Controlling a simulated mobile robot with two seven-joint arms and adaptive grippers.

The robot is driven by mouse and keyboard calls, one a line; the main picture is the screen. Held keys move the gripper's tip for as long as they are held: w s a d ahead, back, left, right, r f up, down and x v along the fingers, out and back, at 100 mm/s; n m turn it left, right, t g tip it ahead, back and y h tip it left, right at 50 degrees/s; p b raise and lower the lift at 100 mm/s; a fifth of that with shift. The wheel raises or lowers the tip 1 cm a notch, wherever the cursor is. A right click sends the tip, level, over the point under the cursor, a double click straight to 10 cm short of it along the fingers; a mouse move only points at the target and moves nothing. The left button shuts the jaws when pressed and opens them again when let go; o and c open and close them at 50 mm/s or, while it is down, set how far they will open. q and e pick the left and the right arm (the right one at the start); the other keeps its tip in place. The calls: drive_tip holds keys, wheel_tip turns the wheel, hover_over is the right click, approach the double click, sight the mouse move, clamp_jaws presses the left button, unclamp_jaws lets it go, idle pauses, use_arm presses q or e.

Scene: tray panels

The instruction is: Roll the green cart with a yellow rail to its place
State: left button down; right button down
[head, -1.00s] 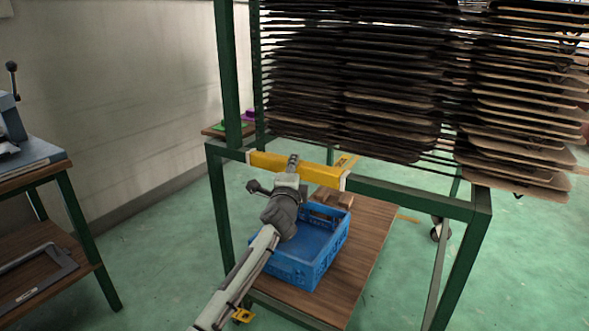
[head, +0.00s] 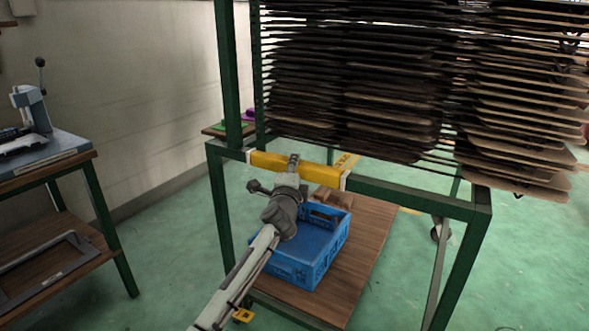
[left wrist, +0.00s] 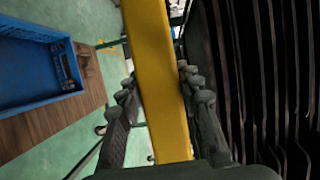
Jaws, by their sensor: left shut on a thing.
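The green cart (head: 412,197) stands in front of me, with a tall rack frame above its lower shelf. Its yellow rail (head: 322,173) runs along the near upper bar. My left gripper (head: 293,162) is shut on this rail, left of its middle. In the left wrist view the rail (left wrist: 155,50) passes between the two fingers of my left gripper (left wrist: 160,92). The fingers hide part of the rail. My right gripper is not in view.
The rack holds many stacked dark and brown panels (head: 390,90). A blue crate (head: 318,262) sits on the cart's wooden lower shelf (head: 365,245). A workbench (head: 75,165) with a grey press stands at the left, near the wall. Green floor between bench and cart is clear.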

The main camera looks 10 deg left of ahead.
use_arm(q)
drive_tip(key=shift+a+f, duration=0.1)
drive_tip(key=shift+a, duration=0.1)
drive_tip(key=c, duration=1.1)
unclamp_jaws()
drive_tip(key=shift+o, duration=0.4)
drive_tip(key=shift+d, duration=0.1)
drive_tip(key=s, duration=1.2)
